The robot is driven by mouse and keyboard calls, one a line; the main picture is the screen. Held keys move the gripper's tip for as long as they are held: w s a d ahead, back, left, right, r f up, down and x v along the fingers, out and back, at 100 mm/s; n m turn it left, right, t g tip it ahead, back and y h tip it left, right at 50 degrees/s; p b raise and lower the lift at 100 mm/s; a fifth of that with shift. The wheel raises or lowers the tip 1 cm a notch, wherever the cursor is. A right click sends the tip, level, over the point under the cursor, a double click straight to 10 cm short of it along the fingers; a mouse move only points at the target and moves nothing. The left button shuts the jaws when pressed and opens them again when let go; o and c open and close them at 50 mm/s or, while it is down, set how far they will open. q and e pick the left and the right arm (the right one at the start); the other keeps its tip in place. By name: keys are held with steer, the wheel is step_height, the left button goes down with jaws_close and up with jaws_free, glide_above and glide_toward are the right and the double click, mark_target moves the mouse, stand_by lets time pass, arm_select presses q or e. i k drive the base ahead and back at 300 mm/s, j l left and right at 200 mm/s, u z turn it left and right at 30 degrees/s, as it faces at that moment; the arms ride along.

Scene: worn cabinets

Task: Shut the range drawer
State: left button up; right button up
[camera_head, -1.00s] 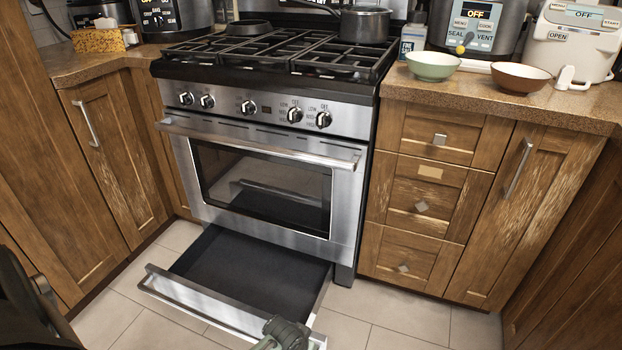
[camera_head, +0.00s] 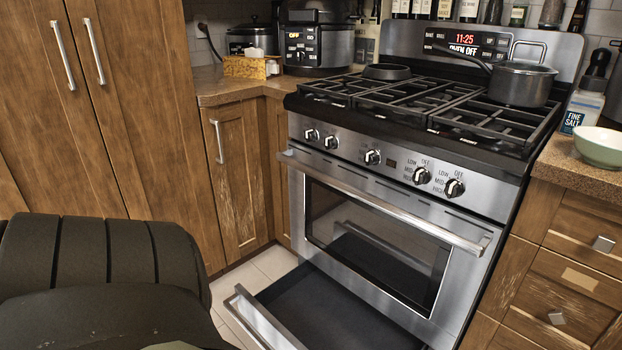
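The range (camera_head: 385,200) is a stainless stove with its oven door shut. Its bottom drawer (camera_head: 328,306) is pulled out below the oven, with a dark, empty-looking inside. The drawer's front panel and silver handle (camera_head: 262,322) show at the bottom edge, partly cut off by the frame. A large dark part of my own arm (camera_head: 100,280) fills the lower left. Neither of my grippers can be made out in this view.
Tall wooden cabinets (camera_head: 105,110) stand at the left, and wooden drawers (camera_head: 570,270) stand to the right of the range. A dark pot (camera_head: 522,83) sits on the cooktop. A little tile floor (camera_head: 272,264) shows left of the drawer.

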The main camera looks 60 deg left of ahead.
mark_target(306, 308)
steer(key=i+j+u, duration=0.1)
steer(key=u, duration=1.75)
steer(key=i+l, duration=0.05)
